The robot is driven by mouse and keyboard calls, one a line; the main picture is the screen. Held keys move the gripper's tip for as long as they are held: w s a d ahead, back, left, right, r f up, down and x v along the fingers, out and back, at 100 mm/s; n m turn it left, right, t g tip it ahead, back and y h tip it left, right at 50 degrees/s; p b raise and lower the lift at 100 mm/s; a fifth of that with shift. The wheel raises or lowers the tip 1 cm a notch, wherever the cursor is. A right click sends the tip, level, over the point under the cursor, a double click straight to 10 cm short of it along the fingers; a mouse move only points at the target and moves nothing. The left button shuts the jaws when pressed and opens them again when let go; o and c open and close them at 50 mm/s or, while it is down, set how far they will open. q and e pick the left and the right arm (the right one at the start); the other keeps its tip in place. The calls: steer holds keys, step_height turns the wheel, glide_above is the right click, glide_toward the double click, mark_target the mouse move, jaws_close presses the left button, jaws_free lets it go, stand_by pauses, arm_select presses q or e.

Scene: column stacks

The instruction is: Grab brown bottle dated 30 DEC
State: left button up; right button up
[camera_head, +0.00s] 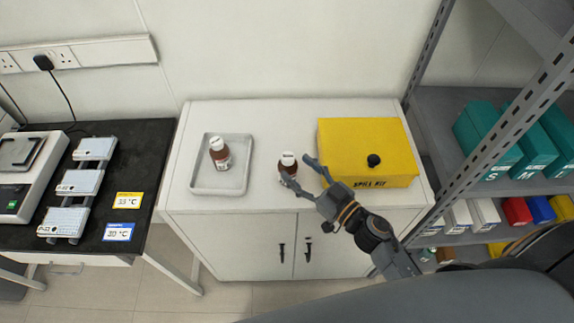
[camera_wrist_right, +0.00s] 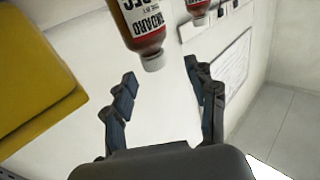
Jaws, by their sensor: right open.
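A brown bottle (camera_head: 288,164) with a white cap stands on the white cabinet top, right of the tray. In the right wrist view this bottle (camera_wrist_right: 143,22) appears upside down, with a white label partly reading "DARD" and "DEC"; the day number is not readable. My right gripper (camera_head: 296,169) is open and empty, its fingertips close to this bottle. My left gripper is not in view.
The shallow tray (camera_head: 206,188) lies on the cabinet's left part. A yellow box (camera_head: 350,140) with a black knob sits close to the right gripper. A grey shelf post (camera_head: 480,160) rises at right. Cabinet top (camera_head: 262,125) is clear behind the nearer bottle.

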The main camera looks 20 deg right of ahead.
mark_target(292, 161)
steer(key=shift+w+a+r+p, duration=0.15)
steer(key=shift+w+p, duration=0.1)
steer(key=shift+w, duration=0.35)
steer(key=shift+w+a+r+p, duration=0.1)
steer(key=shift+w+a+p, duration=0.1)
steer(key=shift+w, duration=0.35)
steer(key=x, duration=0.3)
steer(key=shift+w+d+f, duration=0.1)
steer(key=shift+w+f, duration=0.1)
steer(key=shift+w, duration=0.15)
steer(key=c, duration=1)
jaws_close()
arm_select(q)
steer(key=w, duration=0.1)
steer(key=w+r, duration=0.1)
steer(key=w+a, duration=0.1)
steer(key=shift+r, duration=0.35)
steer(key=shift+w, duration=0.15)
